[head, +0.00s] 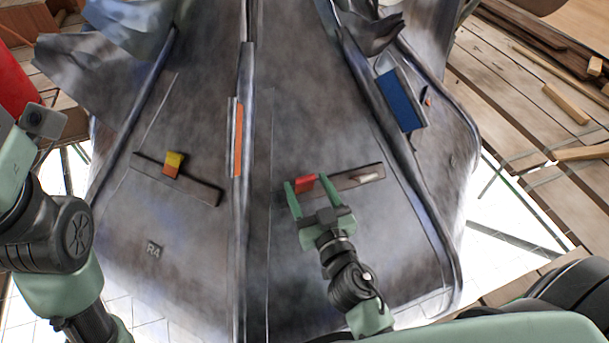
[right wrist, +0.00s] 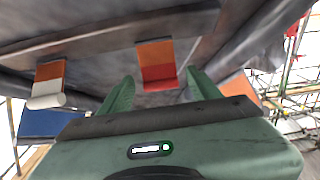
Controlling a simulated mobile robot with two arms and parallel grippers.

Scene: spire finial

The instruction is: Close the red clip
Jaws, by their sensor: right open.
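The red clip (head: 305,183) sits at the left end of a dark bar on the right face of the grey spire. In the right wrist view the red clip (right wrist: 158,84) shows an orange plate with a red lip at its lower end. I cannot tell how far the clip stands open. My right gripper (head: 308,186) is open and empty, with one finger to each side of the clip. In the right wrist view the gripper's fingers (right wrist: 160,88) flank the red lip with gaps on both sides. My left gripper is not in view; only left arm links show.
A white clip (head: 369,177) sits at the bar's right end. A yellow and orange clip (head: 173,163) is on another bar on the left face. An orange strip (head: 238,140) lies along the central ridge. A blue panel (head: 400,98) is at upper right. Wooden planks (head: 520,110) surround the spire.

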